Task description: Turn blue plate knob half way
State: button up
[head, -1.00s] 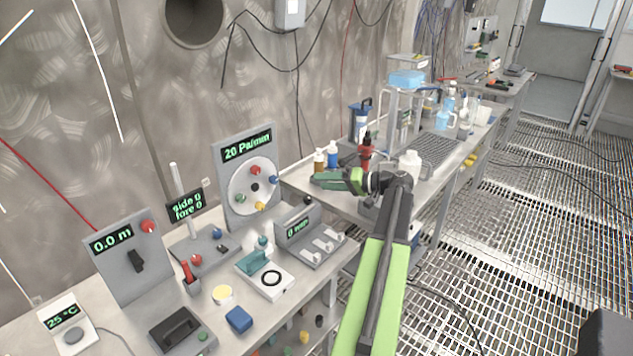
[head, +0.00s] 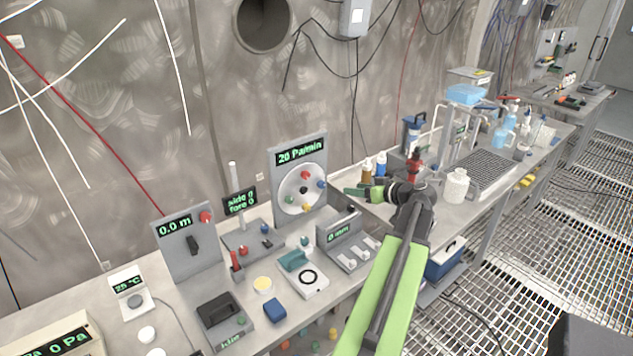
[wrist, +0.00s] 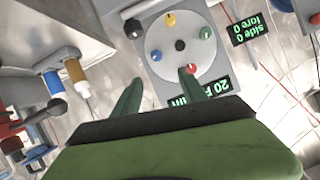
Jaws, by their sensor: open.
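A round white plate (head: 291,182) is mounted on a grey upright panel (head: 283,160) reading "20 Pa/min". Its blue knob (head: 321,184) is at the right of the disc, with red at top, yellow at bottom, green at left and a black hub in the middle. My gripper (head: 352,191) is right of the panel in the head view, open and empty.
A grey box reading "0 mm" (head: 338,233) with white levers stands below my gripper. Brown and blue bottles (head: 367,172), a red-topped item (head: 414,167) and a white bottle (head: 456,186) are beside the arm. Black cables hang on the wall behind.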

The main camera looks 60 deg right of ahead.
jog(key=b, duration=0.7)
send_near(323, 185)
jog(key=x, duration=0.8)
jog(key=shift+w+d+f, duration=0.15)
jog(key=shift+w, duration=0.45)
jog(key=shift+c, duration=0.2)
